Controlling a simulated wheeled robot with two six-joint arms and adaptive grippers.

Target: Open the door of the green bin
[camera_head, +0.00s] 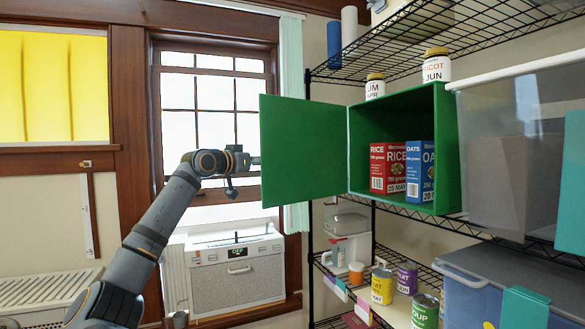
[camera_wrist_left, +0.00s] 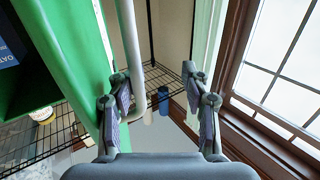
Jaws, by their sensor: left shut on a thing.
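The green bin (camera_head: 403,97) stands on a wire shelf, its door (camera_head: 303,146) swung wide out to the left and its inside exposed. My left gripper (camera_head: 252,161) is at the door's outer left edge. In the left wrist view, the green door (camera_wrist_left: 62,55) is at left and a pale grey bar handle (camera_wrist_left: 131,40) runs down beside it. My left gripper (camera_wrist_left: 157,100) is shut on the handle, which lies close to its left finger; the exact contact is partly hidden. My right gripper is not in view.
A red rice box (camera_head: 377,167) and a blue oats box (camera_head: 421,170) stand inside the bin. Jars (camera_head: 436,66) stand on top. A clear container (camera_head: 515,145) is close on the right. A window (camera_head: 210,110) is behind my left arm.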

